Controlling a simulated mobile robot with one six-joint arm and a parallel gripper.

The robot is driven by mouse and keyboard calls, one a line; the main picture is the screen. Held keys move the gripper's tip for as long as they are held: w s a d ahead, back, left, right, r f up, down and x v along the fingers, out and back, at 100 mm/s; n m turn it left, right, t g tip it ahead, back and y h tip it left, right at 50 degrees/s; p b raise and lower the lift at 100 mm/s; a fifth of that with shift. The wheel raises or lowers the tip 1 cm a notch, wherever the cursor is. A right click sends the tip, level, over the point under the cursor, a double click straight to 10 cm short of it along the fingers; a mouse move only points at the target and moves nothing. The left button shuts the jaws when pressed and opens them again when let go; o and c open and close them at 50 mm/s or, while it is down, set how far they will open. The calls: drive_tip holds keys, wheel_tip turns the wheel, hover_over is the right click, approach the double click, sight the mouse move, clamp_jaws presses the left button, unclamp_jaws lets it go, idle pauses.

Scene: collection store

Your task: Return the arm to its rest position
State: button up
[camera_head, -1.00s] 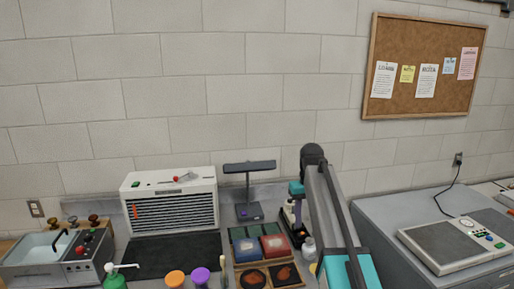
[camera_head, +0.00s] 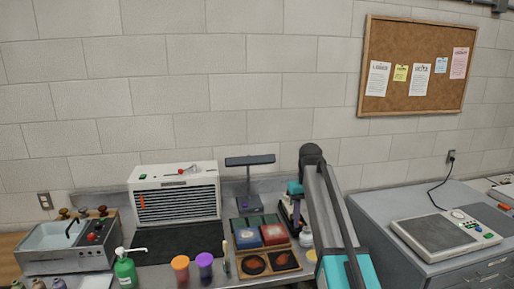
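My arm (camera_head: 338,222) rises from the lower right to a dark joint and folds over there. A teal part (camera_head: 294,188) shows beside the joint, in front of the bench. The dark shapes below it are small and overlap things on the bench. I cannot make out my gripper's fingers, or whether they hold anything.
The bench holds a sink unit (camera_head: 68,244), white louvred box (camera_head: 175,195), green pump bottle (camera_head: 125,270), orange-lidded jar (camera_head: 180,268), purple-lidded jar (camera_head: 205,264), lamp (camera_head: 249,190) and sample tray (camera_head: 288,274). A grey cabinet (camera_head: 380,222) bears a flat device (camera_head: 440,233).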

drive_tip(key=s+f+g+b, duration=0.2)
drive_tip(key=s+f, duration=0.4)
drive_tip(key=f, duration=0.8)
drive_tip(key=s+f+g+b, duration=0.1)
drive_tip(key=s+f+b, duration=0.3)
drive_tip(key=f, duration=1)
drive_tip(key=s+f+g+b, duration=0.15)
drive_tip(key=s+f, duration=0.55)
drive_tip(key=f, duration=0.7)
drive_tip(key=s+f+m+b, duration=0.1)
drive_tip(key=s+f+b, duration=0.1)
drive_tip(key=s+f, duration=1)
drive_tip(key=s+f+m+g+b, duration=0.1)
drive_tip(key=s+f+b, duration=0.2)
drive_tip(key=s+f, duration=1)
drive_tip(key=shift+s, duration=3.55)
